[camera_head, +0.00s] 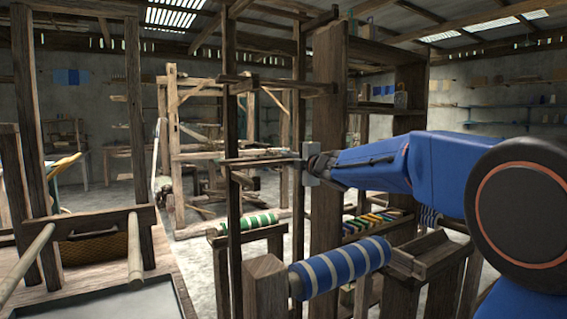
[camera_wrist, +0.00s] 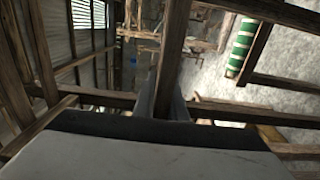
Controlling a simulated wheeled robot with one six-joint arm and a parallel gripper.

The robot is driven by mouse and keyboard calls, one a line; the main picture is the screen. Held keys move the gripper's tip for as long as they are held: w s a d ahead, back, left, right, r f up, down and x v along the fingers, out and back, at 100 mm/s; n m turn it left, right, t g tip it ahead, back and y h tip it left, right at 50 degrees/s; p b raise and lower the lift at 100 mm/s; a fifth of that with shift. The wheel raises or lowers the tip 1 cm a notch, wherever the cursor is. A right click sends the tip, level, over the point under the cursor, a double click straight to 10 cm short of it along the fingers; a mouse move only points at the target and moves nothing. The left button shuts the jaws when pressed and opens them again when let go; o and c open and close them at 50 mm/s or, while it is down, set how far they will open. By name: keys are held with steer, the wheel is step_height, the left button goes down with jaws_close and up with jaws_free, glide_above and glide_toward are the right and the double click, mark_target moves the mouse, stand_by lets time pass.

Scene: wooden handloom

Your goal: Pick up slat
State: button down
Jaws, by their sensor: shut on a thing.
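The slat (camera_head: 258,161) looks like a thin brown wooden strip, reaching left from my gripper (camera_head: 309,166) in the head view. In the wrist view the slat (camera_wrist: 172,50) runs up the picture from between the two grey fingers of my gripper (camera_wrist: 163,100). My gripper is shut on the slat near one end. The slat's held end is hidden by the fingers and the gripper body. In the head view a thin upright post crosses in front of or behind the slat; I cannot tell which.
A thick wooden post (camera_head: 328,120) stands close by my gripper. Below are a blue roller with pale stripes (camera_head: 343,267) and a green striped roller (camera_head: 258,221). A wooden loom frame (camera_head: 166,150) stands further back. Bare floor shows between them.

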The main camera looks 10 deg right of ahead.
steer(key=s+d+r, duration=0.2)
steer(key=s, duration=0.4)
steer(key=shift+s+r, duration=0.25)
steer(key=shift+s, duration=0.15)
